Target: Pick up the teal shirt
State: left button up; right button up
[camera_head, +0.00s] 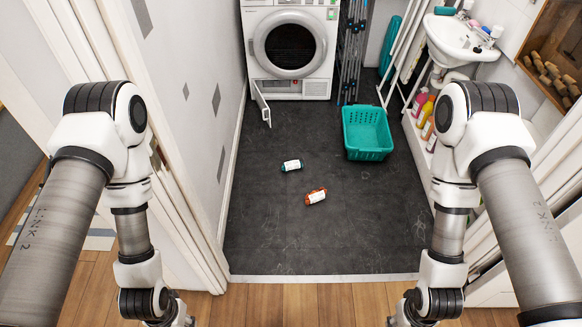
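My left gripper (183,320) is at the bottom edge, left of centre, mostly cut off. My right gripper (397,320) is at the bottom edge, right of centre, also cut off. Both are far from the teal item, and their fingers cannot be made out.
A similar orange-and-white item (316,197) lies nearer me. A teal basket (367,133) stands to the right. A white dryer (291,45) is at the back, its small lower flap (262,103) open. A sink (460,38) is at right. A pale threshold (325,278) crosses the doorway.

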aim_at(291, 165)
jog(key=i+l, duration=0.3)
jog(key=i+l+z, duration=0.15)
jog(key=i, duration=0.35)
jog(key=i+l, duration=0.3)
jog(key=i, duration=0.15)
jog(key=i+j+z, duration=0.25)
jog(key=i+j, duration=0.85)
jog(key=j, duration=0.1)
